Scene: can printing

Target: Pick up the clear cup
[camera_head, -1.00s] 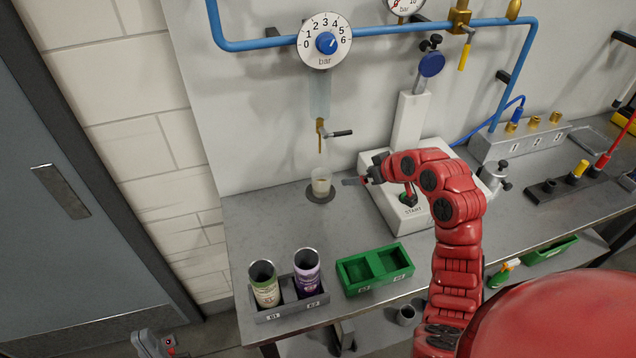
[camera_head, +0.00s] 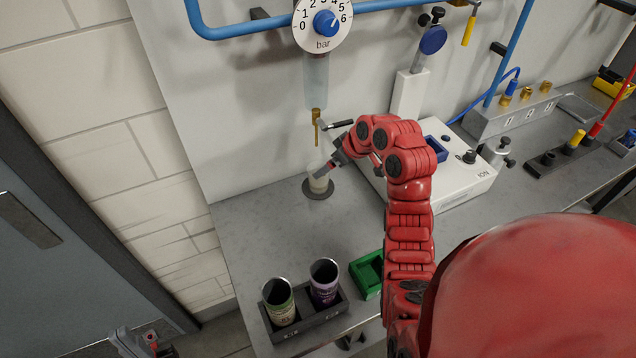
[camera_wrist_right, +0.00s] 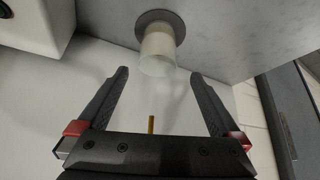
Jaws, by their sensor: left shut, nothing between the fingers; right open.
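The clear cup (camera_head: 319,182) stands upright on a dark round disc (camera_head: 313,193) on the bench, below a brass tap (camera_head: 316,125). In the right wrist view the cup (camera_wrist_right: 157,55) is whitish and lies just beyond my fingertips, roughly centred between them. My right gripper (camera_wrist_right: 160,75) is open and empty. In the head view my red right arm reaches in, and its gripper (camera_head: 328,165) is at the cup and partly covers it. My left gripper (camera_head: 143,342) is shut and empty at the bottom left, off the bench.
A green tray (camera_head: 366,274) is partly behind my right arm. A white machine (camera_head: 455,175) stands right of the cup. The bench left of the cup is clear.

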